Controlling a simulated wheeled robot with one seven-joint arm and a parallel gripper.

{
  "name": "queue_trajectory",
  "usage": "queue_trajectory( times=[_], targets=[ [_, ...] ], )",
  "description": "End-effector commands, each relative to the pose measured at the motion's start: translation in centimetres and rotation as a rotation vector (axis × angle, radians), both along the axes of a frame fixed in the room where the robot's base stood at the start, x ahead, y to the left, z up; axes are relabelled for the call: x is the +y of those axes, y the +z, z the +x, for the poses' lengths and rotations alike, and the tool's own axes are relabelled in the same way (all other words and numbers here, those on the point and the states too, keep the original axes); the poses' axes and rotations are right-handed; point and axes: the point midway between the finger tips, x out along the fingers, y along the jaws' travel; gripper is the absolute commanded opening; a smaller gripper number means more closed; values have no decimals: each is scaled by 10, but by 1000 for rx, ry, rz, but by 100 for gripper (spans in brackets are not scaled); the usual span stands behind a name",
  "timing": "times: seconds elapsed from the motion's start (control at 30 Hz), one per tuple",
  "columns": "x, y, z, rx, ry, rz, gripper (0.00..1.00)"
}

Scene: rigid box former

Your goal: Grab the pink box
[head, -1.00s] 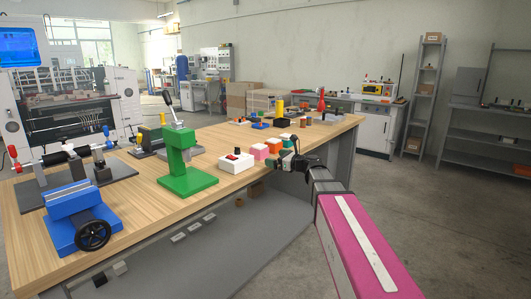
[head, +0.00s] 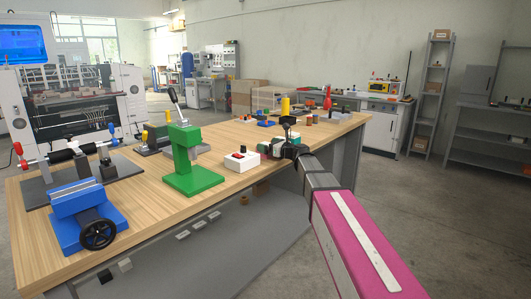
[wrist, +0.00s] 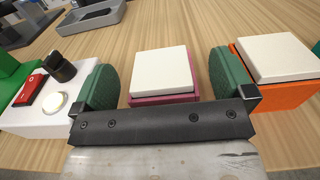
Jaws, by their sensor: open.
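The pink box (wrist: 162,100) has a white lid and stands on the wooden bench, centred in the wrist view. My gripper (wrist: 161,80) is open, with one green-padded finger on each side of the pink box. Bare wood shows between the box and both pads, so they look apart from it. In the head view my gripper (head: 277,149) is at the bench's right front edge, and the arm hides most of the small boxes there.
An orange box (wrist: 275,92) with a white lid stands close beside the right finger. A white switch box (wrist: 45,112) with a red switch and black knob is close to the left finger. A grey tray (wrist: 90,17) lies farther back. A green press (head: 187,165) stands left on the bench.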

Motion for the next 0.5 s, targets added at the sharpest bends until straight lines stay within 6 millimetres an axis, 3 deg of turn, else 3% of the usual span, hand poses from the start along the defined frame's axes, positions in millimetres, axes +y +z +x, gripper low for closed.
queue_trajectory(
  times=[0.13, 0.37, 0.5],
  targets=[
    [14, 0, 12, 0, 0, 0, 100],
    [15, -1, 12, 0, -1, 0, 100],
    [15, -1, 12, 0, -1, 0, 54]
  ],
)
